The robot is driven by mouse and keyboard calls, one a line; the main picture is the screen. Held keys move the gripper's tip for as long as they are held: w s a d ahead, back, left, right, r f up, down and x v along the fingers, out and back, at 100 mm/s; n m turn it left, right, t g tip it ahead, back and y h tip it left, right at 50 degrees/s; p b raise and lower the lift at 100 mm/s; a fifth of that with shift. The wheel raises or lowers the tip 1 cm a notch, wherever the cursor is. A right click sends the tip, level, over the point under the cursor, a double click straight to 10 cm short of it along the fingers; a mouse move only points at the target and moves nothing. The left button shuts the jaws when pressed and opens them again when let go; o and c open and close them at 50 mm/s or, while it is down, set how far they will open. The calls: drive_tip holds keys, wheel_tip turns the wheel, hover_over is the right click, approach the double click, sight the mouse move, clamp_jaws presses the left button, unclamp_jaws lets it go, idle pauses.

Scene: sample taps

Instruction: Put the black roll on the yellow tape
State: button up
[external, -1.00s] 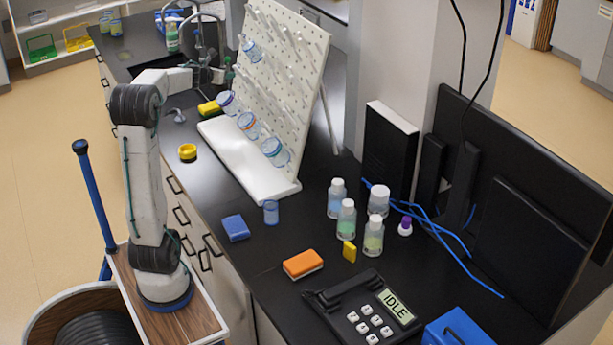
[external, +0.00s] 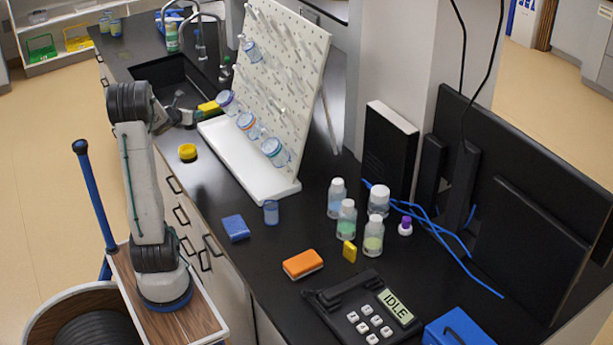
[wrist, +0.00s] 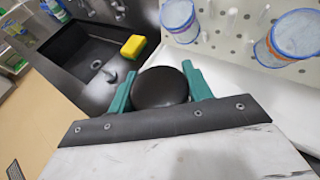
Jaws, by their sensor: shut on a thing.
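The black roll (wrist: 162,87) is a round dark disc in the wrist view, between the two green fingers of my gripper (wrist: 160,82). My gripper is shut on it, one finger on each side. In the external view my gripper (external: 187,117) is low over the counter by the sink's near edge, and the roll there is hard to tell from the dark wrist. The yellow tape (external: 187,152) lies flat on the black counter, nearer the camera than my gripper. The tape is not visible in the wrist view.
A yellow and green sponge (external: 208,107) lies just beyond my gripper, also in the wrist view (wrist: 133,45). The white drying rack (external: 245,158) with several beakers stands to the right. The sink (external: 172,85) is behind. Counter around the tape is clear.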

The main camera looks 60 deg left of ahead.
sight(187, 127)
drive_tip(key=s+d+f+m+t+h, duration=0.1)
drive_tip(key=s+d+f, duration=0.25)
drive_tip(key=s, duration=0.25)
drive_tip(key=s+d+f+m+h, duration=0.1)
drive_tip(key=s+d+f, duration=0.25)
drive_tip(key=s, duration=0.25)
drive_tip(key=shift+w+a+f, duration=0.75)
drive_tip(key=shift+w+a, duration=1.05)
drive_tip(key=shift+w+a+f, duration=0.7)
drive_tip(key=shift+w+a, duration=1.05)
drive_tip(key=shift+w, duration=0.1)
drive_tip(key=shift+w+a+f, duration=0.75)
drive_tip(key=shift+w+a, duration=1.05)
drive_tip(key=shift+f, duration=0.1)
drive_tip(key=shift+f, duration=0.1)
drive_tip(key=o, duration=1)
